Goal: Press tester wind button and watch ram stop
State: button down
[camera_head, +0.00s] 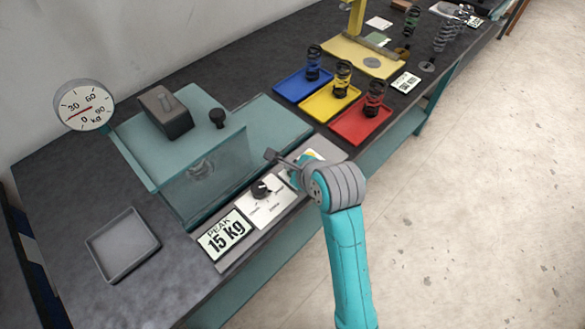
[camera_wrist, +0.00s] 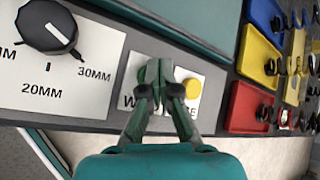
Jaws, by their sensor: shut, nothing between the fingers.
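The teal tester (camera_head: 150,150) stands on the bench with a clear front panel (camera_head: 205,170); a blurred spring shows behind it. Its round gauge (camera_head: 84,106) has a red needle between 0 and 30. The peak display (camera_head: 224,236) reads 15 kg. The button plate (camera_wrist: 128,82) carries a yellow button (camera_wrist: 188,89) and a partly covered label starting with W. My gripper (camera_wrist: 157,75) is shut and empty, over the plate left of the yellow button. It hides the spot above the W label. I cannot tell whether it touches a button there.
A black selector knob (camera_wrist: 47,26) sits left of the button plate. Blue (camera_head: 300,88), yellow (camera_head: 330,103) and red (camera_head: 360,122) trays holding springs stand to the right. An empty grey tray (camera_head: 122,245) lies at left. The floor (camera_head: 470,200) at right is clear.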

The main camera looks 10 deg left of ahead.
jog(key=shift+r, duration=3.45)
